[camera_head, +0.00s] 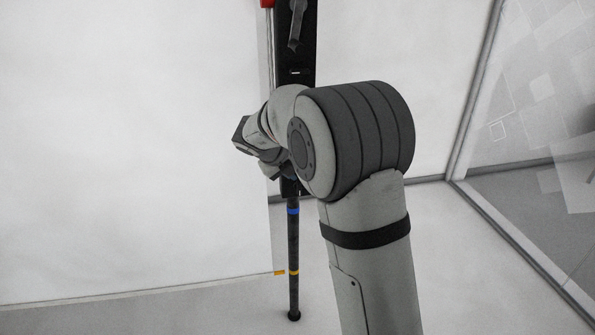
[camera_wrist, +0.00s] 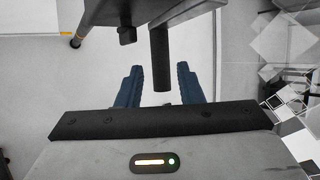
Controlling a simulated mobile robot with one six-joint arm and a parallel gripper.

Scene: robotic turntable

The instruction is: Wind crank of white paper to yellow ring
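The white paper (camera_head: 130,140) hangs at the left in the head view. An orange-yellow tab (camera_head: 279,272) at its lower right corner appears level with the yellow ring (camera_head: 293,272) on the dark pole (camera_head: 293,240). A blue ring (camera_head: 293,211) sits higher on the pole. In the wrist view, my gripper (camera_wrist: 159,67) is open, its two blue fingers apart. A dark cylindrical handle (camera_wrist: 159,50), apparently the crank's, reaches between the fingers, with gaps visible on both sides. In the head view my arm hides the handle and my fingertips.
A black upright (camera_head: 296,60) with a grey lever (camera_head: 297,25) stands behind my arm. A red part (camera_head: 267,3) shows at the top edge. A glass panel (camera_head: 540,120) with a dark frame stands at the right. The pale floor (camera_head: 450,270) right of my arm is clear.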

